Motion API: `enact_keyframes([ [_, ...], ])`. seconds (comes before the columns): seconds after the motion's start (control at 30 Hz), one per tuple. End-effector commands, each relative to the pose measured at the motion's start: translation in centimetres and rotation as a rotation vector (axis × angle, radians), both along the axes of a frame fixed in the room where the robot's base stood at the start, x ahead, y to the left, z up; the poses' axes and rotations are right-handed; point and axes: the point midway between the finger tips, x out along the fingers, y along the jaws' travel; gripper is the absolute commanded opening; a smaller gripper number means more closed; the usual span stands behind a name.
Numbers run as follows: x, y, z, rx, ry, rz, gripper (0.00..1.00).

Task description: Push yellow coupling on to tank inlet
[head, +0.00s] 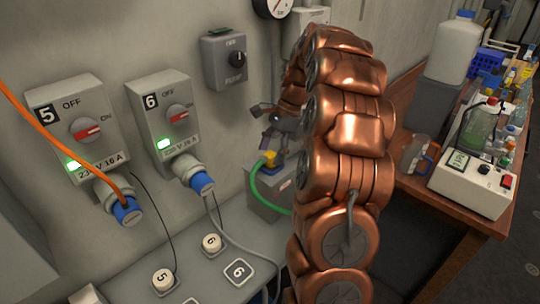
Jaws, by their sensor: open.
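The yellow coupling (269,158) is in the head view, just left of my copper-coloured arm. The green hose (268,196) runs by it in a curve. A blue part shows right under the coupling, on or by the grey tank box (262,206). I cannot tell whether the coupling is seated on the inlet, which is too small and partly covered. My gripper (266,140) is dark grey and small in view. It is just above the coupling with its fingers open. My arm hides the right side of the tank and part of the gripper.
Wall sockets 5 (78,122) and 6 (163,117), with blue plugs and cables, are at left. A dark pump switch (226,60) is above the gripper. A grey ledge (205,275) carries numbered tags. A wooden bench (430,200) with lab items stands at right.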

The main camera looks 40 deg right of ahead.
Motion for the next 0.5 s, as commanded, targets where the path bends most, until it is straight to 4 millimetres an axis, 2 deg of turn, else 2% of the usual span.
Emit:
enact_keyframes([
  [0.3,-0.1,-1.6,3.6,-0.002,-0.003,-0.002,0.71],
  [0.5,-0.2,-2.2,5.0,-0.002,-0.003,-0.001,0.71],
])
